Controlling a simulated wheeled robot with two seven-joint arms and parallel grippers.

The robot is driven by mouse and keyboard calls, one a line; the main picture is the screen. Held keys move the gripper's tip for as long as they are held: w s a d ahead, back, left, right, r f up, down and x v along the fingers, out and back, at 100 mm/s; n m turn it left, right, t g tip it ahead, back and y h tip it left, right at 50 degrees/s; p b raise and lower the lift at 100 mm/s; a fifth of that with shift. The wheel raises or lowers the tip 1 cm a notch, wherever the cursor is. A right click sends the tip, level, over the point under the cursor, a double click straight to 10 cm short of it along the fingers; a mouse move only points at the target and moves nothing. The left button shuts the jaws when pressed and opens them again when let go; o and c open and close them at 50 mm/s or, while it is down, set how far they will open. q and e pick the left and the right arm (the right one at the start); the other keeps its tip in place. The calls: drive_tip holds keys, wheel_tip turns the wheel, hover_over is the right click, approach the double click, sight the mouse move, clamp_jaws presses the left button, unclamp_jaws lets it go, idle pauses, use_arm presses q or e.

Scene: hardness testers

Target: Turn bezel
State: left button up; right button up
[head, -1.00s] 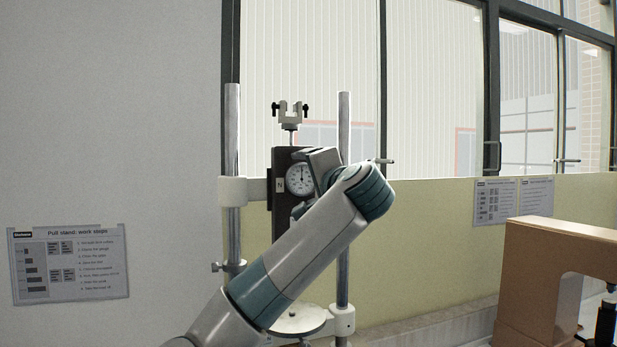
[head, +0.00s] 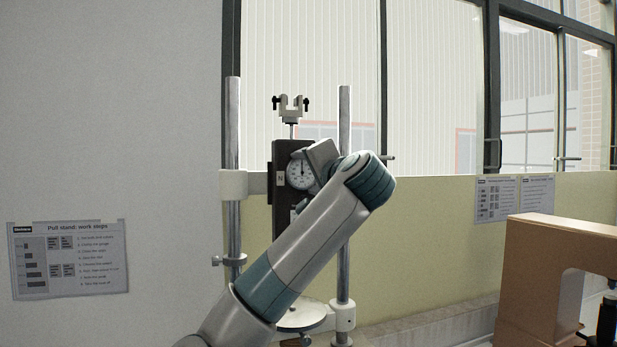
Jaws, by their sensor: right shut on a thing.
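The force gauge (head: 282,214) is a dark upright block clamped between two metal columns of the stand. Its round white dial (head: 300,174) faces me, with a thin needle pointing about straight up. The bezel (head: 290,164) is the rim around this dial; its right side is covered. My right gripper (head: 312,166) is at the upper right rim of the dial and is shut on the bezel. Its fingertips are mostly hidden by its own grey body and my wrist. My left gripper is not in view.
The stand's left column (head: 233,130) and right column (head: 344,120) flank the gauge closely. A forked grip (head: 291,105) tops it, and a round plate (head: 301,317) sits below. A brown machine (head: 545,265) stands at right; a wall sheet (head: 69,260) hangs at left.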

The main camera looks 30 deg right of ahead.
drive_tip(key=o, duration=1.1)
drive_tip(key=shift+c, duration=0.2)
drive_tip(key=shift+s, duration=0.15)
drive_tip(key=b+v, duration=0.8)
drive_tip(key=v, duration=0.9)
drive_tip(key=shift+a, duration=0.15)
